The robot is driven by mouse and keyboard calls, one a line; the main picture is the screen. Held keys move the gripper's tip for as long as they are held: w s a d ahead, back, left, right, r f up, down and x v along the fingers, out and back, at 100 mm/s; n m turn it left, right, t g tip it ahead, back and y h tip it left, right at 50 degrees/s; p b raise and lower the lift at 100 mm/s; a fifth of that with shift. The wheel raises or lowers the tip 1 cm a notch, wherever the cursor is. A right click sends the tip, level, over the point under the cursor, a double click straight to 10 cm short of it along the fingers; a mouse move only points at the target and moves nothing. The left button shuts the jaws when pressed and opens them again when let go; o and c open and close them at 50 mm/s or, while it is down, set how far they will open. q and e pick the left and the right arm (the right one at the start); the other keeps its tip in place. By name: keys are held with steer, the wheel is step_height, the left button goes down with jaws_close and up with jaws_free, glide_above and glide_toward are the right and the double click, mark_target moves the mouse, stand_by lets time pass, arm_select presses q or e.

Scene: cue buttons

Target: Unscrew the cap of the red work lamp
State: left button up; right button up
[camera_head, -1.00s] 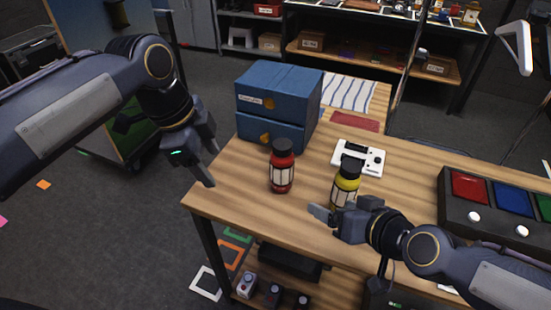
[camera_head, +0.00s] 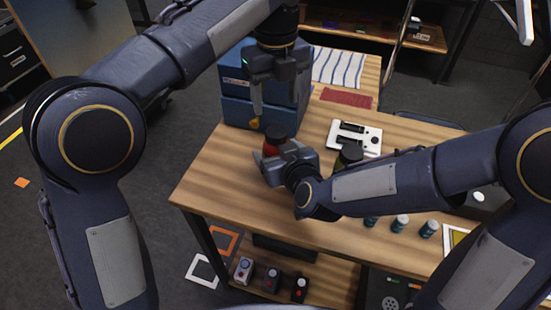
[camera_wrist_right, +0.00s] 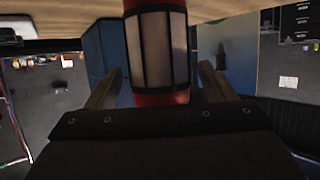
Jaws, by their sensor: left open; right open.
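The red work lamp (camera_head: 271,147) stands on the wooden table, its dark cap (camera_head: 275,132) on top. My right gripper (camera_head: 268,166) is open at the lamp's body and hides its lower part in the head view. In the right wrist view the lamp (camera_wrist_right: 157,50) stands between the two spread fingers, with gaps on both sides. My left gripper (camera_head: 277,112) is open, pointing down above the cap, its fingertips apart from it.
A blue drawer box (camera_head: 236,112) stands behind the lamp. The yellow lamp's dark cap (camera_head: 350,153) shows behind my right arm; its body is mostly hidden. A white device (camera_head: 371,138) lies behind it. Several small teal-and-white items (camera_head: 399,223) stand near the front edge.

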mark_target(276, 131)
steer(key=shift+w+a+f, duration=0.2)
steer(key=shift+w+f, duration=0.05)
steer(key=shift+w, duration=0.3)
steer(key=c, duration=1.6)
arm_select(q)
steer(key=m, duration=0.4)
steer(key=shift+f, duration=0.15)
arm_select(e)
jaws_close()
arm_select(q)
steer(key=m, duration=0.4)
steer(key=shift+m, duration=0.4)
step_height(276, 131, down, 8)
steer(key=shift+r, duration=0.15)
